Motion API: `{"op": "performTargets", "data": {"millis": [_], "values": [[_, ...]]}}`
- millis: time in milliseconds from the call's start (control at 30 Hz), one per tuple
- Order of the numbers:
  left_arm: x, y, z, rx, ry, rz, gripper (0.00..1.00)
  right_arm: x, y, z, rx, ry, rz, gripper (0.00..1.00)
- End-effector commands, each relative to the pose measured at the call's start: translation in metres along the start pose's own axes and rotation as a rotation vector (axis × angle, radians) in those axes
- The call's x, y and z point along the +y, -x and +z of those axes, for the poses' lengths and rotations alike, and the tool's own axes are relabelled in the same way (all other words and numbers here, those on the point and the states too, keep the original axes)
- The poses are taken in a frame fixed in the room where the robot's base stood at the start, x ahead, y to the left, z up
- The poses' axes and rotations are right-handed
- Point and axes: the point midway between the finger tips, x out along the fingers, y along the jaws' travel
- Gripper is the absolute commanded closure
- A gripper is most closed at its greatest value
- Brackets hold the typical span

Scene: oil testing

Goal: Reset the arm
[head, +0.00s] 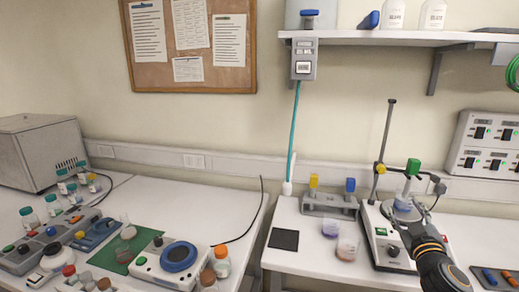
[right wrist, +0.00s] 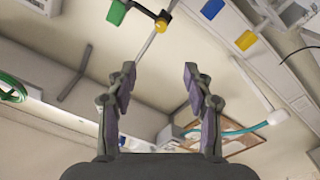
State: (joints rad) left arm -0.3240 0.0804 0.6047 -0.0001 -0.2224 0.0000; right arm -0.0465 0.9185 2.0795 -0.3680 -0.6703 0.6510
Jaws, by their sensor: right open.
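My right gripper (head: 410,213) is in the right part of the head view, raised in front of the stirrer stand (head: 390,135) on the right bench. Its two fingers point up and away and are spread apart. In the right wrist view the open fingers (right wrist: 160,82) have nothing between them. The right wrist view is tilted and shows the wall and shelf. My left gripper is not in view.
A stirrer base (head: 382,246) stands beside my right arm. Two small beakers (head: 346,249) and a grey rack (head: 329,204) are left of it. A dark square pad (head: 284,239) lies on the bench. The left bench carries bottles and devices. A shelf (head: 400,38) hangs above.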

Motion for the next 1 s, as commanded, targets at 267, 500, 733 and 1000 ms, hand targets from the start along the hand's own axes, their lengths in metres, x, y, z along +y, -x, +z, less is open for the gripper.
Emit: {"op": "performTargets", "data": {"millis": [267, 500, 733, 1000], "values": [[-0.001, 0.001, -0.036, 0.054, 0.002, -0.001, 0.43, -0.029, 0.022, 0.036, -0.13, -0.042, -0.017, 0.48], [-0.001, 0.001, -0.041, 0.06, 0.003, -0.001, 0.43, -0.069, 0.061, 0.084, -0.325, -0.089, -0.059, 0.48], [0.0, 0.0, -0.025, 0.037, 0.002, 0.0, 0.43, -0.124, 0.132, 0.14, -0.607, -0.137, -0.16, 0.48], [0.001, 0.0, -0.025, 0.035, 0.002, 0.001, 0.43, -0.186, 0.243, 0.178, -0.948, -0.185, -0.361, 0.48]]}}
